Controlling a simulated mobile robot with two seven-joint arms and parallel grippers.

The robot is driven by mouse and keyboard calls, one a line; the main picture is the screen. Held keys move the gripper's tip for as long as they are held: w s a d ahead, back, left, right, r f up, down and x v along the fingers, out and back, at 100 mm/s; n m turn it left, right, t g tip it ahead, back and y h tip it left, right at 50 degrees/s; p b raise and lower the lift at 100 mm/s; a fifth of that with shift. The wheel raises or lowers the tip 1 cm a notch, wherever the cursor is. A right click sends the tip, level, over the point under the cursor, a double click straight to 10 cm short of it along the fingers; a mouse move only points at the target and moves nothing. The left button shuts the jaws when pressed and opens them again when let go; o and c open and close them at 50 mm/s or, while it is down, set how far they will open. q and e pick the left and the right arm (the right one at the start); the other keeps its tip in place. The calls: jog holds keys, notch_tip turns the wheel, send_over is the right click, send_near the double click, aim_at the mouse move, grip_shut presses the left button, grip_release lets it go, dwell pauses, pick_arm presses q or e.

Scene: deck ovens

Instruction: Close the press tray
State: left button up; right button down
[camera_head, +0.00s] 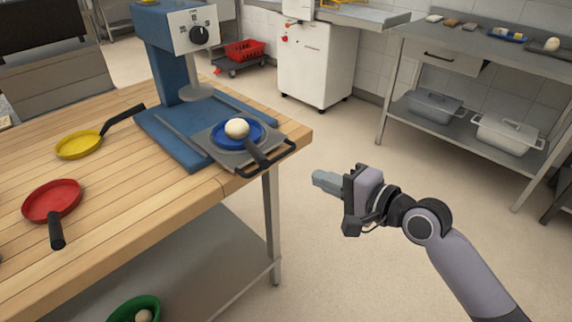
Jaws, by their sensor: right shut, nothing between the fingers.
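The press (178,75) is a blue machine with a white front panel and a black knob, standing on the wooden table. Its grey press tray (222,150) is pulled out toward the table's right corner and has a black bar handle (268,160) at its outer edge. A blue pan (252,127) with a dark handle lies on the tray, with a pale dough ball (237,128) in it. My right gripper (326,181) is shut and empty, in the air to the right of the tray handle and apart from it. My left gripper does not show.
On the wooden table (120,185) lie a yellow pan (79,145) and a red pan (52,201). A green bowl-like item (121,312) is on the lower shelf. Open floor lies right of the table. A steel shelf table (470,105) stands at the back right.

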aim_at(276, 161)
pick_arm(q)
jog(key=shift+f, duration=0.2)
pick_arm(e)
jog(key=x, duration=1)
jog(key=shift+w+a, duration=0.25)
